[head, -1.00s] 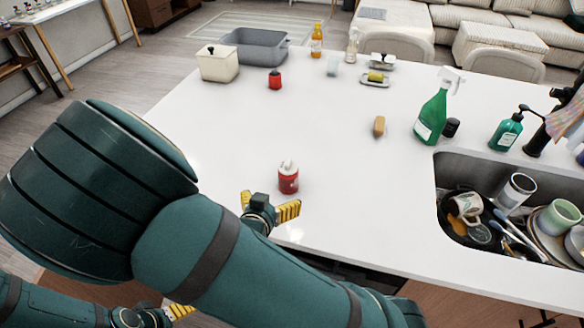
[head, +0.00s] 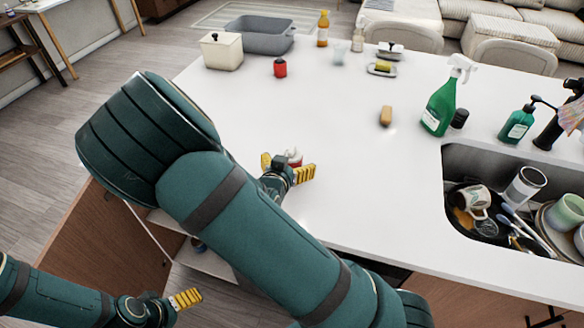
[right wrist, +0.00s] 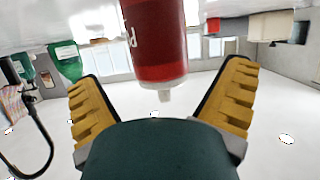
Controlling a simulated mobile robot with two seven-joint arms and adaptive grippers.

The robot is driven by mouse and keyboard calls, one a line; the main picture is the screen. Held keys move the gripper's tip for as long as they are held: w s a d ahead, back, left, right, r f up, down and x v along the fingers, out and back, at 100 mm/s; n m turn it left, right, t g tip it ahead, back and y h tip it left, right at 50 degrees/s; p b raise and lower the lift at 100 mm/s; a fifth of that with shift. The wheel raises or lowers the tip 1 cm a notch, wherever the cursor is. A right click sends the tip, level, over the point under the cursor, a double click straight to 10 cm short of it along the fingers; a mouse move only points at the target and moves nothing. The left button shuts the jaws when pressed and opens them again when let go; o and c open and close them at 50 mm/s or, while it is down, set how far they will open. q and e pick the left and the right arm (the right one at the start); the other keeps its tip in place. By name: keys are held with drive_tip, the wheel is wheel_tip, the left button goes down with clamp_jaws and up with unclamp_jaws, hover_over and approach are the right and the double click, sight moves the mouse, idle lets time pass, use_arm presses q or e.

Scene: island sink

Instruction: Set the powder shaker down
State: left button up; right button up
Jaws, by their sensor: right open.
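The powder shaker (head: 293,157) is a small red container with a white top. It stands on the white countertop near its front left edge, partly hidden behind my right gripper in the head view. My right gripper (head: 286,166) is open with its yellow fingers spread, one to each side of the shaker. In the right wrist view, which appears upside down, the shaker's red body (right wrist: 155,42) lies between the open fingers (right wrist: 163,105), with a gap on both sides. My left gripper (head: 172,303) is low at the left, off the counter; only one yellow finger shows clearly.
Another red container (head: 280,68), a cream canister (head: 221,52) and a grey bin (head: 259,36) stand at the back left. The sink (head: 455,158) holds dishes. The middle counter is clear.

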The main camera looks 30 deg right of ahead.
drive_tip(key=x, duration=0.3)
drive_tip(key=shift+w+f, duration=0.1)
drive_tip(key=shift+f, duration=0.15)
drive_tip(key=c, duration=1.4)
